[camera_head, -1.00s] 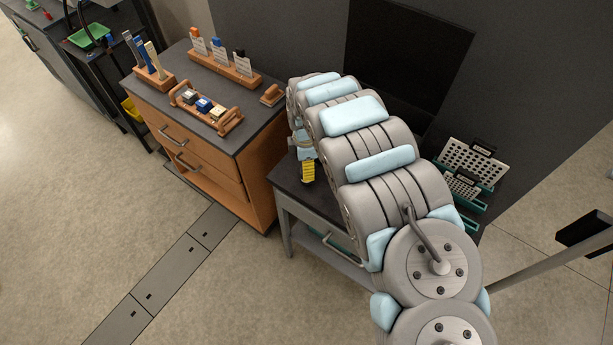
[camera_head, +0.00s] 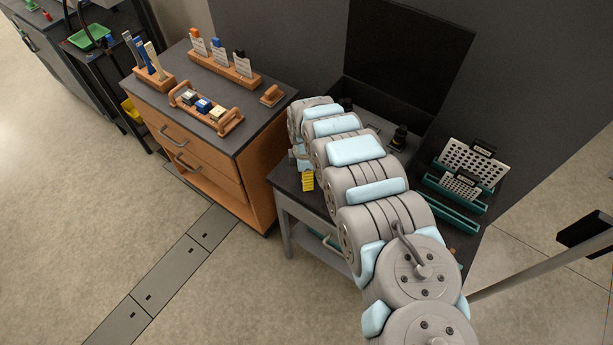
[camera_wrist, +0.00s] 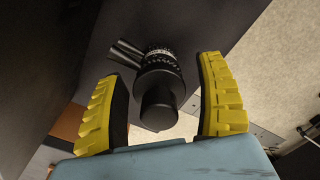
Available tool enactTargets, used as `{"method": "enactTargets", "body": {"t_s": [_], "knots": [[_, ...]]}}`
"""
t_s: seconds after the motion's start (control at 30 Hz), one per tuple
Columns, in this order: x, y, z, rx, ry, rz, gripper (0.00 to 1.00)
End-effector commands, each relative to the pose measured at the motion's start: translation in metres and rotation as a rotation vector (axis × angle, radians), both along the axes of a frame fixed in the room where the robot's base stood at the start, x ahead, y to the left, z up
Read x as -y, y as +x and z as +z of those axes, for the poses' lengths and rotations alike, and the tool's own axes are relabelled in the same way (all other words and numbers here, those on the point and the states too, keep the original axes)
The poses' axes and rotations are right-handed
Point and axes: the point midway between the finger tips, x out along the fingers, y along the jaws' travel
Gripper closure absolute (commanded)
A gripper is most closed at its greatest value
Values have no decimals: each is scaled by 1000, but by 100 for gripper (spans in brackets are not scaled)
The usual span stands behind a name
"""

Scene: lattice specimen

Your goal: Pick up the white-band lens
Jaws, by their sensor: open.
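In the wrist view a black stepped cylinder (camera_wrist: 160,88), lens-like, stands between my fingers, with a ribbed ring carrying small pale marks at its far end. I cannot tell whether it is the white-band lens. My gripper (camera_wrist: 160,68) is open, with one yellow padded finger on each side of the cylinder and a gap on both sides. In the head view my gripper (camera_head: 308,181) shows only as a yellow finger at the left edge of the dark table; my arm hides the rest. A black lens-like piece (camera_head: 400,136) stands on that table behind my arm.
Black rods (camera_wrist: 126,53) lie close beside the cylinder in the wrist view. On the dark table (camera_head: 285,182), perforated white plates (camera_head: 468,160) stand in teal racks at the right. A wooden cabinet (camera_head: 215,155) with a handled tray (camera_head: 205,108) stands to the left.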

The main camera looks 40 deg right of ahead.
Motion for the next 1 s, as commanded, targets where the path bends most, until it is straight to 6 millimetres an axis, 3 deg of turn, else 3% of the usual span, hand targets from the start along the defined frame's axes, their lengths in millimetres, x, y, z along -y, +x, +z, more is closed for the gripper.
{"method": "enactTargets", "body": {"t_s": [0.3, 0.6, 0.83, 0.87, 1.0], "knots": [[0, 1, -17, 3, -1, 2, 29], [0, 1, -18, 2, -1, 1, 29], [0, 1, -18, 2, -1, 1, 95], [0, 1, -19, 1, -1, 1, 100], [0, 0, -19, 1, 0, 1, 100]]}}
